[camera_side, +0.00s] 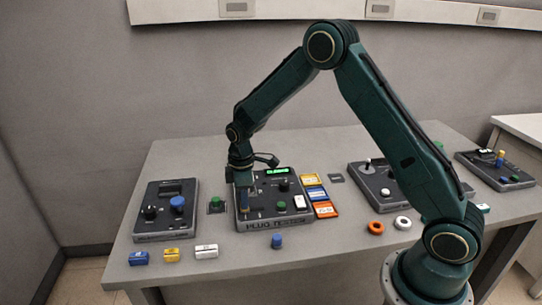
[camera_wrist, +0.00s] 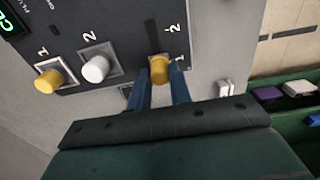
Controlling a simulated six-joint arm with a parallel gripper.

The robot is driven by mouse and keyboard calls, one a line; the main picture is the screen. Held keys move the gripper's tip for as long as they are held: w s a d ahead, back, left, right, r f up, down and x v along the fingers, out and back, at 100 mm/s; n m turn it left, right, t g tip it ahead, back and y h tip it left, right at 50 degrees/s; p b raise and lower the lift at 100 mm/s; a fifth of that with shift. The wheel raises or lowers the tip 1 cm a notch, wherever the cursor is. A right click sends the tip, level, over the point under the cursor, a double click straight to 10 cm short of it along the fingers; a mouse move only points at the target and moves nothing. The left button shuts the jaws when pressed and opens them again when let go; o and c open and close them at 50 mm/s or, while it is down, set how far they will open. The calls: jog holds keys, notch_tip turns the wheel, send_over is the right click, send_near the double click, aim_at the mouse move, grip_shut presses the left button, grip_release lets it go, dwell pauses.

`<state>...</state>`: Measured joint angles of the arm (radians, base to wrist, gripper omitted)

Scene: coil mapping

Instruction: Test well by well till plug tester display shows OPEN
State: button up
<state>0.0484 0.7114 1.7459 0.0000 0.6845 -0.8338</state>
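The plug tester (camera_side: 268,224), a dark box on the grey table, has a lit green display (camera_side: 277,171). In the side view the display text is too small to read surely. In the wrist view the display (camera_wrist: 8,22) is cut off after "CL". My gripper (camera_side: 245,207) points down over the tester's left part. In the wrist view my gripper's (camera_wrist: 161,78) two blue fingers flank a yellow knob-like piece (camera_wrist: 160,67) at a dark slot marked 2 and 1. I cannot tell whether they press on it. Yellow (camera_wrist: 48,78) and white (camera_wrist: 97,67) knobs sit left of it.
Other dark devices stand left (camera_side: 166,222) and right (camera_side: 377,183). A blue cylinder (camera_side: 277,241) stands before the tester. Orange (camera_side: 376,228) and white (camera_side: 402,223) rings lie right.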

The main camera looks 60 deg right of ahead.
jog(key=shift+s+d, duration=1.35)
jog(key=shift+d, duration=0.1)
dwell(1.5)
jog(key=o, duration=0.8)
jog(key=shift+c, duration=0.2)
jog(key=shift+r, duration=0.1)
notch_tip(320, 180, up, 7)
dwell(0.7)
dwell(0.3)
